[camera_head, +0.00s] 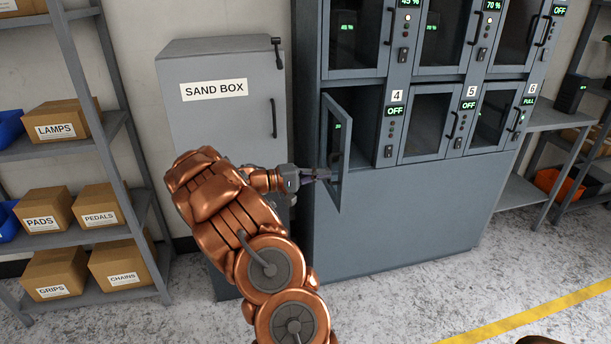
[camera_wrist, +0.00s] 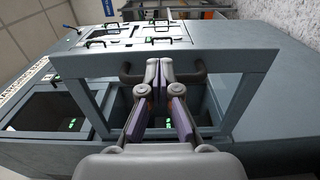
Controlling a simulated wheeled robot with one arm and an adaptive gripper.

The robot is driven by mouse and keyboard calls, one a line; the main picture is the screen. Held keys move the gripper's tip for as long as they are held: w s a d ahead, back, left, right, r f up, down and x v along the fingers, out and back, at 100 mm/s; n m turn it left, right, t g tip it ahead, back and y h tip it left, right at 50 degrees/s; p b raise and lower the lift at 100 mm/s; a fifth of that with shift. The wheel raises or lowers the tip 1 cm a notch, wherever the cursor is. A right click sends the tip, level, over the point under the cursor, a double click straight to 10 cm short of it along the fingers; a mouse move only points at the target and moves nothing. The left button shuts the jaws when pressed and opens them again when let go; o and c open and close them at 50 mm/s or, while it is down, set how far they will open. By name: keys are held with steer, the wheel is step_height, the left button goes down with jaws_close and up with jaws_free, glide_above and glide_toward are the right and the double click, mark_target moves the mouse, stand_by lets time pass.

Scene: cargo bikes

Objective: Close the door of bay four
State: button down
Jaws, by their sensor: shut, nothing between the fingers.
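The door of bay four (camera_head: 346,150) is a grey frame with a window. It stands open, swung outward on its left side, and the dark compartment of bay four (camera_head: 366,118) shows to its right. My gripper (camera_head: 325,175) is shut and empty at the lower part of the door, in front of its frame. In the wrist view my fingertips (camera_wrist: 166,68) are together over the door's dark bar handle (camera_wrist: 130,76), whose ends show on both sides. The fingers hide the handle's middle, and I cannot tell if they touch it.
Bay five (camera_head: 428,125) and bay six (camera_head: 493,118) are shut to the right. A grey sand box cabinet (camera_head: 215,125) stands left of the lockers. A shelf with labelled cartons (camera_head: 63,120) is at far left. The floor before the lockers is clear.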

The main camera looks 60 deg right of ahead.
mark_target(343, 171)
steer(key=x, duration=0.3)
steer(key=shift+s+d, duration=0.2)
steer(key=shift+s, duration=0.1)
stand_by(0.3)
